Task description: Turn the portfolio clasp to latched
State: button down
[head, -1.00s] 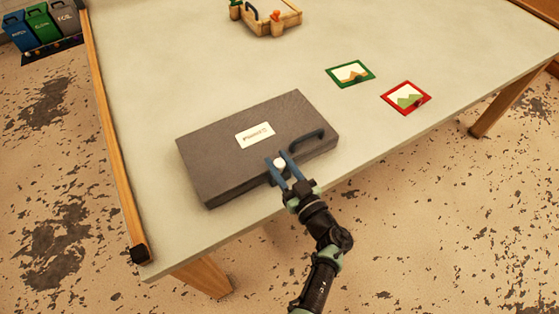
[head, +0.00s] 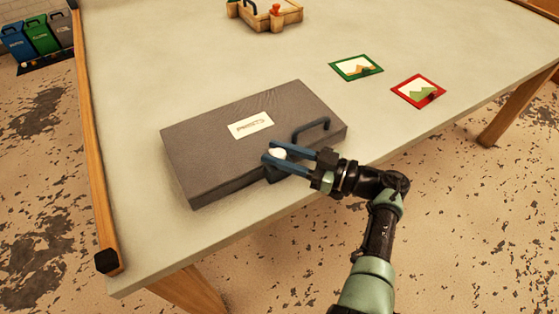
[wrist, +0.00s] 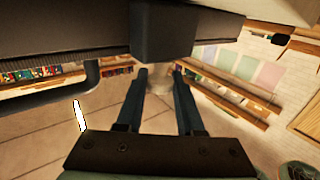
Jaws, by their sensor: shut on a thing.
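The dark grey portfolio (head: 215,155) lies closed and flat near the table's front edge, with a white label on top and a dark handle (head: 311,130) on its front side. The clasp, a pale round knob (head: 278,153), sits at the front edge left of the handle. My gripper (head: 272,152) comes in from the right, its two blue fingers shut on the clasp, one on each side. In the wrist view the knob (wrist: 160,84) shows pale between the fingertips, beside a dark block. The clasp's markings and exact angle cannot be made out.
A green-framed picture (head: 356,67) and a red-framed picture (head: 419,91) lie on the table (head: 225,60) to the right. A wooden tray (head: 268,18) stands at the back. The table between is clear.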

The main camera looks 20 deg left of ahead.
jog(key=shift+w+r+g, duration=0.1)
jog(key=shift+r+g, duration=0.05)
jog(key=shift+g, duration=0.25)
jog(key=c, duration=0.6)
grip_release()
jog(key=shift+o, duration=0.2)
jog(key=d+b, duration=0.4)
jog(key=d, duration=0.9)
